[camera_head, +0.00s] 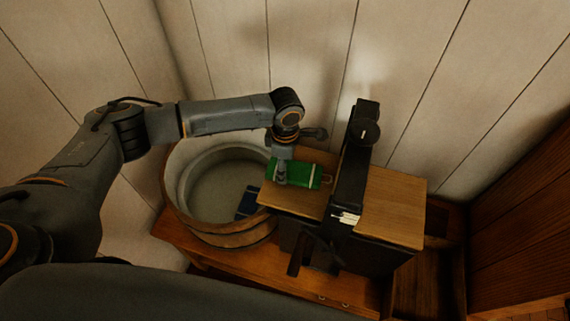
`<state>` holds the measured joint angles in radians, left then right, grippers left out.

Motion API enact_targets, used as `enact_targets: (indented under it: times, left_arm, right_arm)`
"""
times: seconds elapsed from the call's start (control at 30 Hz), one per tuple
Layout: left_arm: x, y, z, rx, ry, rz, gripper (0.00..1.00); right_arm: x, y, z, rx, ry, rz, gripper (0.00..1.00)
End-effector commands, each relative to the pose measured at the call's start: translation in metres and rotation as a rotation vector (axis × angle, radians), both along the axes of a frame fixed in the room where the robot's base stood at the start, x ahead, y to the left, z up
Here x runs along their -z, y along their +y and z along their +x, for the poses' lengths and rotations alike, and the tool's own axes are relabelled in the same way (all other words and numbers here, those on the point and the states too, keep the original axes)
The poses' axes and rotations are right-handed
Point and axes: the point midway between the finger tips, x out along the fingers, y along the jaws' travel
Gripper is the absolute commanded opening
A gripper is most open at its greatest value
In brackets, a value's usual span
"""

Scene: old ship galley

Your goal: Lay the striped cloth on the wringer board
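The striped cloth (301,176), green with pale stripes, is at the left part of the wooden wringer board (395,222), left of the black wringer frame. I cannot tell whether it rests on the board or is held slightly above it. My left gripper (282,179) points down at the cloth's left part, its tips overlapping the cloth. Its finger gap is too small and dark to tell whether it is open or shut on the cloth. My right gripper is out of view.
A round wooden tub (225,240) stands left of the board, with a dark blue piece (248,203) at its right inner side. The black wringer frame (351,175) rises across the board. The board's right part is bare. A pale plank wall is behind.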

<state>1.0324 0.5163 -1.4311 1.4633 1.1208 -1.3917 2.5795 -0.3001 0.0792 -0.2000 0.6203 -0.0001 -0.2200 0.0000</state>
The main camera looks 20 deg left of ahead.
Motion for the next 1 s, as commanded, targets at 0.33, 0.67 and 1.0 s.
enact_targets:
  times: [0.33,0.67,1.0]
  left_arm:
    - [0.000,0.000,0.000,0.000,-0.001,0.000,0.88]
    - [-0.017,0.000,0.001,-0.001,-0.003,-0.002,0.88]
    - [-0.087,0.000,0.001,0.000,-0.003,-0.002,0.88]
  right_arm:
    - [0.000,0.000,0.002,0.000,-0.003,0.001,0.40]
    - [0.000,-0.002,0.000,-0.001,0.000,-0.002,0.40]
    - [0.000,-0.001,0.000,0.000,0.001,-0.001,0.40]
